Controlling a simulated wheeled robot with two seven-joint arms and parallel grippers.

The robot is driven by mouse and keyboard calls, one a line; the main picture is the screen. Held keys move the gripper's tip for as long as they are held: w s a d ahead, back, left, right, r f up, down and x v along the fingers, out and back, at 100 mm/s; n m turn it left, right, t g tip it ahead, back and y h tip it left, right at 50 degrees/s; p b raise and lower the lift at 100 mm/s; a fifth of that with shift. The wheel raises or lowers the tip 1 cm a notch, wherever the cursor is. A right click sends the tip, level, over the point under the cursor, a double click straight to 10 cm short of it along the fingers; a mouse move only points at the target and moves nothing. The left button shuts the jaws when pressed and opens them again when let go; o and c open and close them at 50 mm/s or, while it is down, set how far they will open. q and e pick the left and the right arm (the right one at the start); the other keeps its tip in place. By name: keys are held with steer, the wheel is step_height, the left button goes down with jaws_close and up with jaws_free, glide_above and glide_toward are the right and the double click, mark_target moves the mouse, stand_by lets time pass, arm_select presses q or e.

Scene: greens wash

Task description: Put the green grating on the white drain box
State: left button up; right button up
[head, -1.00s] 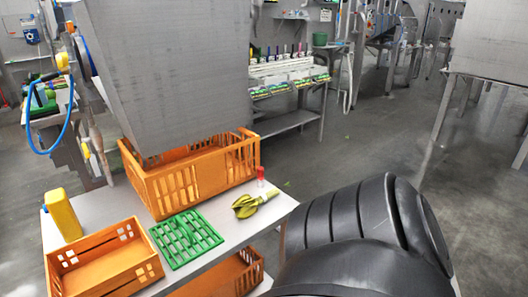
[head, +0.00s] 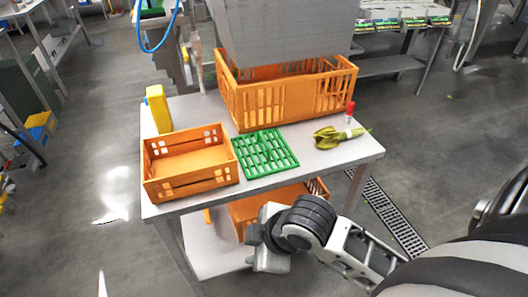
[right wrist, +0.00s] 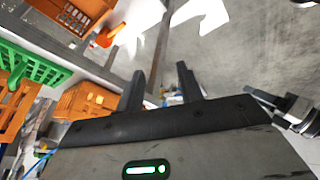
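The green grating (head: 264,153) lies flat on the grey table (head: 330,162), between the low orange crate and the tall orange crate. It also shows at the left of the right wrist view (right wrist: 32,62). My right gripper (head: 262,240) is in front of the table's front edge, below the tabletop and apart from the grating. In the right wrist view its two fingers (right wrist: 160,88) stand apart with nothing between them. I cannot make out a white drain box in these frames.
A low orange crate (head: 188,188) and a yellow bottle (head: 158,108) stand at the table's left. A tall orange crate (head: 250,105) stands behind the grating. A leafy bunch (head: 328,138) and a red-capped item (head: 349,110) lie right. Another orange crate (head: 280,205) sits below.

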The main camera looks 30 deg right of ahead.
steer(key=w+r+n, duration=0.2)
steer(key=w+n, duration=0.2)
steer(key=n, duration=0.2)
steer(key=n+t+h, duration=0.1)
steer(key=n, duration=1.4)
glide_toward(264, 138)
steer(key=x, duration=0.3)
steer(key=s+x, duration=0.1)
steer(key=x, duration=0.1)
steer(key=shift+w+a+f, duration=0.15)
steer(key=shift+a+f, duration=0.1)
steer(key=shift+f, duration=0.25)
steer(key=shift+w+d+x, duration=0.1)
steer(key=shift+w+x, duration=0.05)
steer(key=shift+x, duration=1.1)
steer(key=shift+w+d+x, duration=0.1)
steer(key=shift+w+x, duration=0.1)
steer(key=shift+x, duration=1.1)
steer(key=shift+r, duration=0.25)
jaws_close()
